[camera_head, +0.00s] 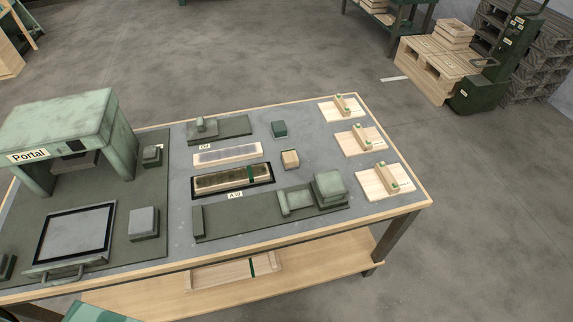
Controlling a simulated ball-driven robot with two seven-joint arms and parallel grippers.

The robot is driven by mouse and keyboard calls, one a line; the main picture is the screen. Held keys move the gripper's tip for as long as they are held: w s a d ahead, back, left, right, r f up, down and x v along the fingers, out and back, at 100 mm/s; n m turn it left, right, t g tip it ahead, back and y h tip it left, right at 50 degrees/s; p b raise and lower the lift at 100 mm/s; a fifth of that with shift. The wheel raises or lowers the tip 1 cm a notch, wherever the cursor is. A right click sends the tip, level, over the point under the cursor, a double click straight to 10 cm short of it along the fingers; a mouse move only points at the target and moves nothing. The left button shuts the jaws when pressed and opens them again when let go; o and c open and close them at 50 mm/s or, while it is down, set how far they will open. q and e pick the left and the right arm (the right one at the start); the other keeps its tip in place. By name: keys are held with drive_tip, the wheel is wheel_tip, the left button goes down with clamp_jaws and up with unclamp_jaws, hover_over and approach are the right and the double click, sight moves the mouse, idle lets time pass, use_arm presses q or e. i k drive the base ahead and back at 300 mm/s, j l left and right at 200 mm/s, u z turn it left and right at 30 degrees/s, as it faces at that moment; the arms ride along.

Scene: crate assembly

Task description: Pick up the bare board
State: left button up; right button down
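A pale wooden board (228,153) with a darker speckled strip along its middle and no green band lies on the grey worktable, near the table's middle. It seems to be the bare board. Just in front of it, a similar board (215,182) with a dark green band near its right end lies in a black frame. Neither of my grippers is in view, and nothing is seen touching the boards.
A green portal machine (66,118) stands at the left of the worktable (300,118). Green fixtures (328,187) and small blocks surround the boards. Pale plates with small wooden pieces (357,140) line the right side. Another banded wooden piece (215,275) lies on the lower shelf.

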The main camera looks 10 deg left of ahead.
sight(245, 152)
drive_tip(key=l+u, duration=0.45)
drive_tip(key=k+l+u, duration=0.1)
drive_tip(key=l+u, duration=0.3)
